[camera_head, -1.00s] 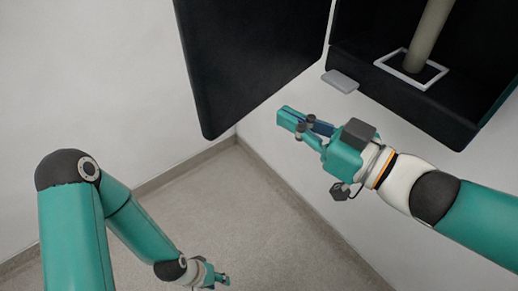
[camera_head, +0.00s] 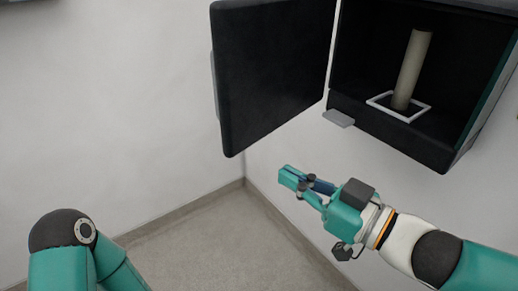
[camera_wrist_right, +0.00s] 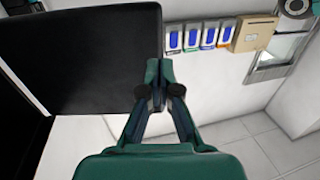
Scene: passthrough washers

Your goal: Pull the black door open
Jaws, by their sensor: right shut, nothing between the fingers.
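The black door (camera_head: 272,75) stands swung out to the left of the black box (camera_head: 437,135), whose inside shows. The door also fills the upper left of the right wrist view (camera_wrist_right: 85,55). My right gripper (camera_head: 288,178) is shut and empty, below the door's lower edge and apart from it in the head view. In the right wrist view its fingertips (camera_wrist_right: 158,72) are just beside the door's right edge; whether they touch cannot be told. My left arm (camera_head: 75,250) shows at the lower left; its gripper is out of view.
Inside the box a beige cylinder (camera_head: 413,70) stands in a white square frame (camera_head: 377,104). A grey tab (camera_head: 338,118) sticks out at the box's lower edge. White walls surround a clear grey floor (camera_head: 215,245). Several blue-and-white packs (camera_wrist_right: 191,38) hang by a beige box (camera_wrist_right: 254,33).

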